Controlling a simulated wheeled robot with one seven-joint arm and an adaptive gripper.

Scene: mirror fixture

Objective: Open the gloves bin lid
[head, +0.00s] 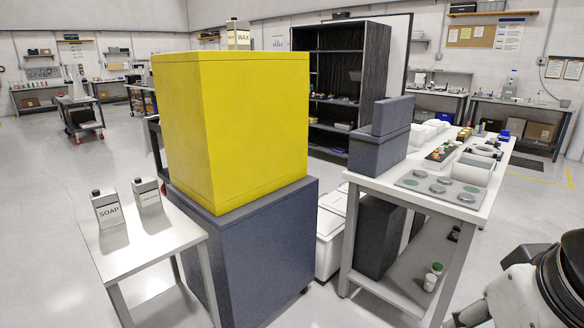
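I cannot read a gloves label on any bin from here. A white bin (329,241) stands on the floor between the dark cabinet and the worktable, partly hidden by both; its top looks closed. A dark grey box (380,150) sits at the near left end of the worktable, with a narrower dark piece (392,115) upright on top of it. I cannot tell whether either is the gloves bin. Part of my white and black arm shows in the lower right corner, right of the worktable. My gripper's fingertips cannot be made out there.
A big yellow box (233,130) on a dark cabinet (258,255) blocks much of the middle. The worktable (365,180) holds several small items. Floor is open at far left.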

